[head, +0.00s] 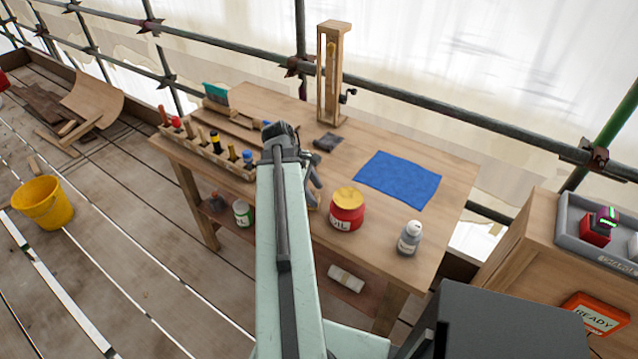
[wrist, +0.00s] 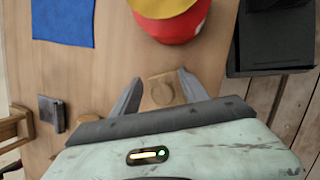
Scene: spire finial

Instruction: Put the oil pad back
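A red tin marked OIL (head: 346,213) with a yellow top (head: 348,197) stands on the workbench near its front edge. I cannot tell whether the yellow top is the oil pad or a lid. In the wrist view the red tin (wrist: 188,28) and its yellow top (wrist: 165,5) are just beyond my fingertips. My gripper (wrist: 160,77) is open, with nothing held. A round tan disc or ring (wrist: 162,90) shows on the bench between its fingers. My arm hides part of the bench.
A blue cloth (head: 399,180) lies right of the tin on the workbench (head: 455,170). A grey bottle (head: 409,238) stands at the front right. A wooden tool rack (head: 205,150) runs along the left. A wooden frame with a crank (head: 330,75) stands at the back.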

